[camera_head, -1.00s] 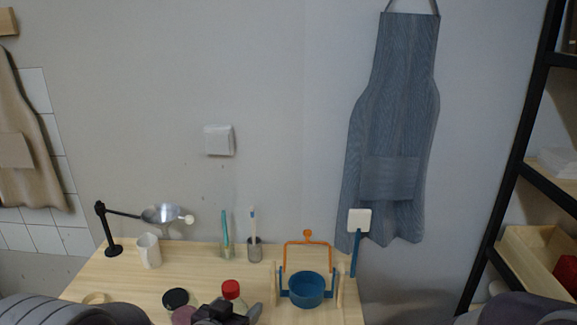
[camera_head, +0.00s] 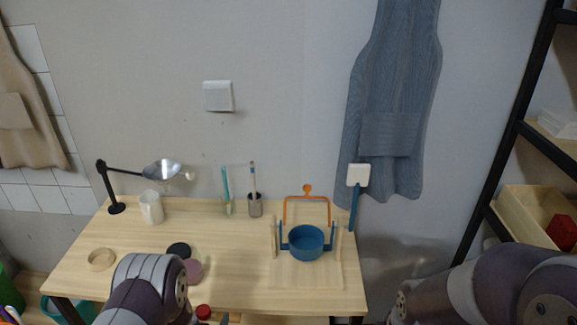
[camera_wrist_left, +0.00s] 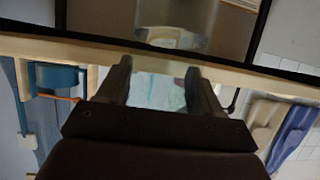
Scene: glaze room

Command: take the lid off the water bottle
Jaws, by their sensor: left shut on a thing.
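The water bottle's red lid (camera_head: 203,311) shows at the bottom of the head view, by the table's front edge. The lid appears to be on the bottle; the bottle's body is mostly hidden there. My left gripper is cut off at the bottom of the head view. In the left wrist view my left gripper (camera_wrist_left: 158,82) has its two fingers apart, on either side of the pale, see-through bottle (camera_wrist_left: 155,93). It is shut on the bottle's body. My right arm comes in at the right of the head view, but its gripper is not in view.
The wooden table (camera_head: 90,240) holds a blue pot (camera_head: 306,243) in a frame, a white cup (camera_head: 151,207), two brush holders and a lamp-like stand (camera_head: 113,185). A black disc (camera_head: 178,250), a pink disc (camera_head: 194,271) and a wooden ring (camera_head: 101,259) lie nearer. The middle is clear.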

